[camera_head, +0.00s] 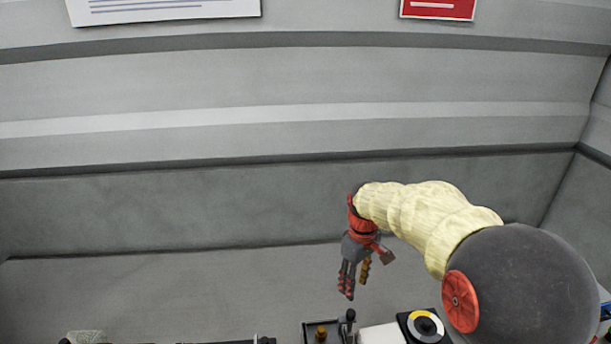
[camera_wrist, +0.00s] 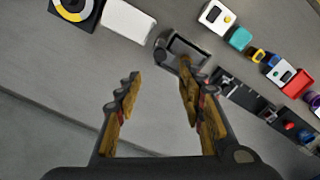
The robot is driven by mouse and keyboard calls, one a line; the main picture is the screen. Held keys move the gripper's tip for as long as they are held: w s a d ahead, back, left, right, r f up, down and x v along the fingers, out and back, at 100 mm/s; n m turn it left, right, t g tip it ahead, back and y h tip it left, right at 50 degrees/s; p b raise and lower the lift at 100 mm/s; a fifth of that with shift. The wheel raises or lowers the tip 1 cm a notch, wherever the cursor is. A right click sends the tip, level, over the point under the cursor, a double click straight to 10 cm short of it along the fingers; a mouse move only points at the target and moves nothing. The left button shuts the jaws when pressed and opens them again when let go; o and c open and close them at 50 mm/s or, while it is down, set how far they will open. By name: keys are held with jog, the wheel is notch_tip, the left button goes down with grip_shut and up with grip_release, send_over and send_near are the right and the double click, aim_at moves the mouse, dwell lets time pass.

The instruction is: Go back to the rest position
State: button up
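My gripper (camera_head: 354,277) hangs fingers-down above the work surface in the head view, at the end of my arm with its pale yellow sleeve. In the wrist view its two fingers (camera_wrist: 158,103) stand apart with nothing between them. The gripper is open and empty. Below it is a small dark tray (camera_head: 309,328) with a brass-coloured piece (camera_head: 321,332) at the bottom edge of the head view. The tray also shows in the wrist view (camera_wrist: 178,45), partly behind the right finger.
A white block (camera_wrist: 128,20) and a dark unit with a yellow-and-white ring (camera_head: 425,325) stand beside the tray. Several small coloured items, including a teal one (camera_wrist: 238,38) and a red one (camera_wrist: 297,84), line the other side. Grey walls enclose the back.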

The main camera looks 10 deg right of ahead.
jog(key=s+r+m+t+b, duration=0.1)
jog(key=s+b, duration=0.4)
jog(key=s, duration=0.8)
jog(key=s+a+r+m+t+b, duration=0.1)
jog(key=s+m+t+b, duration=0.3)
jog(key=s, duration=0.9)
jog(key=shift+s+r+m+t+b, duration=0.15)
jog(key=shift+r+m+t+b, duration=0.2)
jog(key=shift+r+m, duration=0.35)
